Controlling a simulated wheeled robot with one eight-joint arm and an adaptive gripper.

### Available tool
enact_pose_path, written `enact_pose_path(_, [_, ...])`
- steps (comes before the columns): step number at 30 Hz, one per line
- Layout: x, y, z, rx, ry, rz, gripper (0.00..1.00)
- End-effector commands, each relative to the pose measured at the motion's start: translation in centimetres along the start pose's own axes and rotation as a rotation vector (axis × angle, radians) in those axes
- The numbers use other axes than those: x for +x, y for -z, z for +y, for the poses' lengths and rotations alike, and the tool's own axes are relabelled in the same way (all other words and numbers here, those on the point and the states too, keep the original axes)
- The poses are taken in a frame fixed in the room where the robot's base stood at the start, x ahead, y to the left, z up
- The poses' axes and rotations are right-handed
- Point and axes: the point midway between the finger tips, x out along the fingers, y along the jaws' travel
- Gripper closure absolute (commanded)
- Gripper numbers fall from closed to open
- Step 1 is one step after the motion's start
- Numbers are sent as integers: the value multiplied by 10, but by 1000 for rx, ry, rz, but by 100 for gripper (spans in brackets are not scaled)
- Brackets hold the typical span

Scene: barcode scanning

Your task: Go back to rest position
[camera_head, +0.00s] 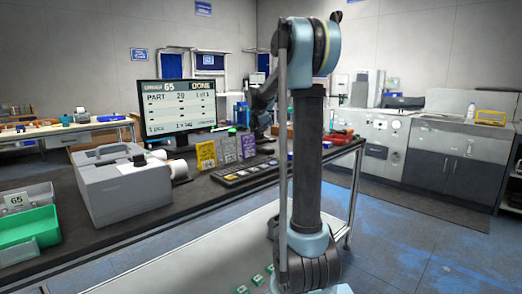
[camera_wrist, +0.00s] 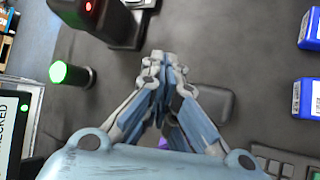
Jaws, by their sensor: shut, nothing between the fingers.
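My gripper (camera_wrist: 165,58) is shut in the wrist view, with its fingertips together and nothing held between them. It hovers over the dark worktop (camera_wrist: 225,65). In the head view my arm rises in the foreground and its forearm reaches back over the bench beside the monitor (camera_head: 175,108); the fingers are too small and partly hidden there. The monitor shows "DONE" and "PART 20". In the wrist view a black device with a red light (camera_wrist: 122,18) stands just beyond my fingertips, to the left. A green-lit cylinder (camera_wrist: 72,74) stands left of them.
A grey case (camera_head: 125,190) and a green bin (camera_head: 30,232) stand at the bench's left. Yellow and purple cards (camera_head: 207,155) stand behind a keyboard (camera_head: 245,172). Blue-labelled boxes (camera_wrist: 306,98) are at the wrist view's right. Open blue floor (camera_head: 385,240) lies right of the bench.

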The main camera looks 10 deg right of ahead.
Motion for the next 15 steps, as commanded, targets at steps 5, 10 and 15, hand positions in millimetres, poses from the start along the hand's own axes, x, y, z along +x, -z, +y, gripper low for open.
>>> enact_pose_path(5, [0,0,0,0,0,0,100])
enact_pose_path(10, [-2,0,-2,9,0,1,100])
enact_pose_path(15, [-21,4,-22,133,6,16,100])
